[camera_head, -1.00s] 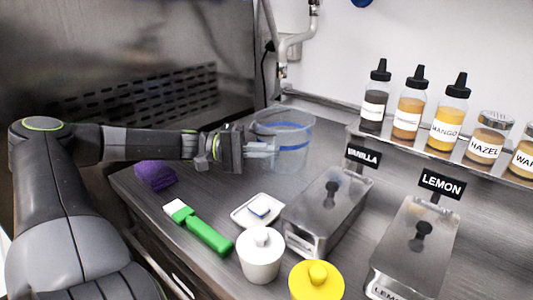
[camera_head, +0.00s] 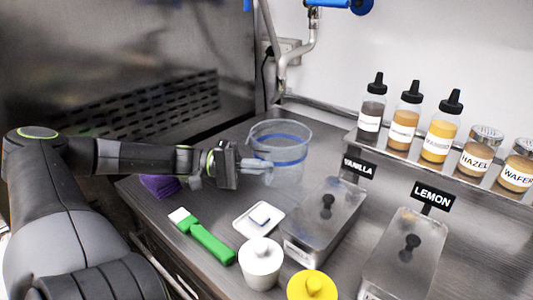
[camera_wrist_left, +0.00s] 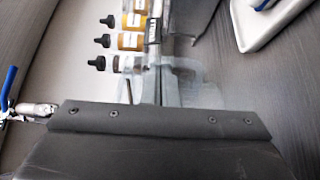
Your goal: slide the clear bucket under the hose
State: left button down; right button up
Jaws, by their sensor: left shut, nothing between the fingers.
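The clear bucket (camera_head: 290,152) with a blue band stands upright on the grey counter, near the back wall in the head view. My left gripper (camera_head: 262,167) is shut and empty, with its fingertips at the bucket's left side. I cannot tell whether they touch it. A metal pipe (camera_head: 296,62) bends down on the back wall behind the bucket, and a blue part (camera_head: 340,4) shows at the top edge. Which of these is the hose is unclear. In the left wrist view, a metal fitting with a blue lever (camera_wrist_left: 9,88) is at the left edge. My right gripper is out of view.
A purple block (camera_head: 158,187), a green-handled brush (camera_head: 207,240) and a small white tray (camera_head: 243,232) lie in front. White (camera_head: 261,265) and yellow (camera_head: 311,287) lidded pots stand nearer. Metal containers (camera_head: 325,220) and shelved bottles (camera_head: 403,125) fill the right side.

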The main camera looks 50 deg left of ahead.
pick_arm(q)
jog(key=shift+s, duration=0.1)
dwell(0.3)
